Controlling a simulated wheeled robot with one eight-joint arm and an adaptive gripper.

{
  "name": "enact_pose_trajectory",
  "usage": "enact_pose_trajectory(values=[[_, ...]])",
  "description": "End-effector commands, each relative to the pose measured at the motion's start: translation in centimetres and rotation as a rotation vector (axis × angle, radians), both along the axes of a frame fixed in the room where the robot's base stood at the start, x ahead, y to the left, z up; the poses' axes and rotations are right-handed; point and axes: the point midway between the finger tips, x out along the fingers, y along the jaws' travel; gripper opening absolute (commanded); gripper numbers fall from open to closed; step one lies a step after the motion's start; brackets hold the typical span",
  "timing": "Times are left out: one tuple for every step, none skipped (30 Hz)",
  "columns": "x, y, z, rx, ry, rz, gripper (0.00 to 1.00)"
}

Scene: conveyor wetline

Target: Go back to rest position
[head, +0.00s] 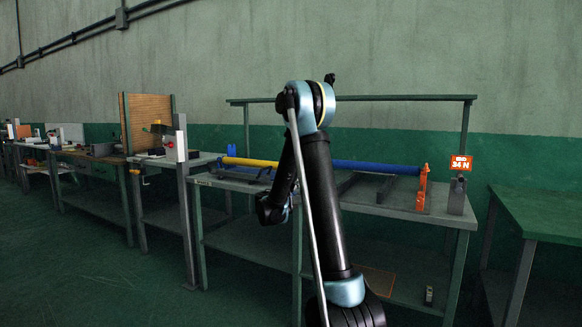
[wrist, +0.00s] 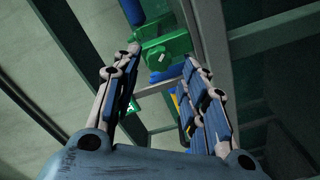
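My arm rises in front of the workbench in the head view, bent at a high elbow. My gripper (wrist: 160,72) is in the wrist view with its two blue-padded fingers spread apart. No object shows held between them. Beyond the fingertips is a green bracket (wrist: 168,48) with blue parts by a grey post. In the head view the forearm's far end hangs low behind my upper arm, at the bench front, and the fingers cannot be made out there.
The grey bench (head: 405,207) bears a yellow bar (head: 250,162), a blue bar (head: 375,167), an orange upright (head: 423,187) and an orange "34 N" display (head: 461,163). A small item (head: 429,295) is on the lower shelf. A green table (head: 545,212) stands at right. Left floor is open.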

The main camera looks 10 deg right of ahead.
Motion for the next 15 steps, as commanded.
enact_pose_trajectory(values=[[-0.35,0.29,0.01,0.0,0.0,0.001,0.4],[-0.54,0.42,0.02,0.0,0.0,0.001,0.4],[-0.79,0.58,0.02,0.0,0.0,0.001,0.4],[-0.95,0.7,0.02,0.0,0.0,0.001,0.4],[-1.08,0.79,0.02,0.0,0.0,0.001,0.4],[-1.2,0.87,0.01,0.0,0.0,0.0,0.4],[-1.26,0.91,0.01,0.0,0.0,0.0,0.4],[-1.28,0.91,0.0,0.0,0.0,0.0,0.4],[-1.28,0.91,0.0,0.0,0.0,0.0,0.4],[-1.26,0.9,0.0,0.0,0.0,0.0,0.4],[-1.25,0.89,0.0,0.0,0.0,0.0,0.4],[-1.25,0.89,0.0,0.0,0.0,0.0,0.4],[-1.25,0.89,0.0,0.0,0.0,0.0,0.4],[-1.25,0.88,0.01,0.0,0.0,0.0,0.4],[-1.31,0.82,0.04,0.001,0.002,-0.001,0.4]])
